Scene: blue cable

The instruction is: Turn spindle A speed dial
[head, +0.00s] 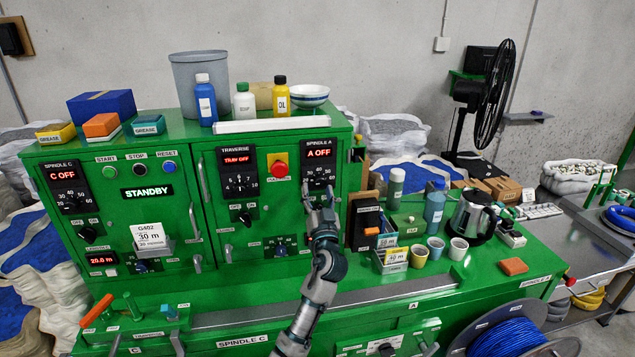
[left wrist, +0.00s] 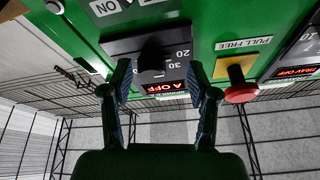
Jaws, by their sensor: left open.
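The spindle A panel (head: 319,168) is a black plate at the right end of the green cabinet, with a red display (head: 319,153) reading "A OFF". My left gripper (head: 317,196) is raised in front of the panel and hides part of its lower half. In the left wrist view, which is upside down, the black speed dial (left wrist: 152,58) shows with numbers 20 and 30 beside it. My left gripper (left wrist: 160,78) is open, its fingers on either side of the dial in the picture. I cannot tell whether they touch it. My right gripper is not in view.
A red push button (left wrist: 240,92) marked "PULL FREE" on yellow is close beside the panel. The traverse panel (head: 238,172) is further left. Cups (head: 436,247), bottles (head: 433,210) and a kettle (head: 472,215) stand on the green bench to the right.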

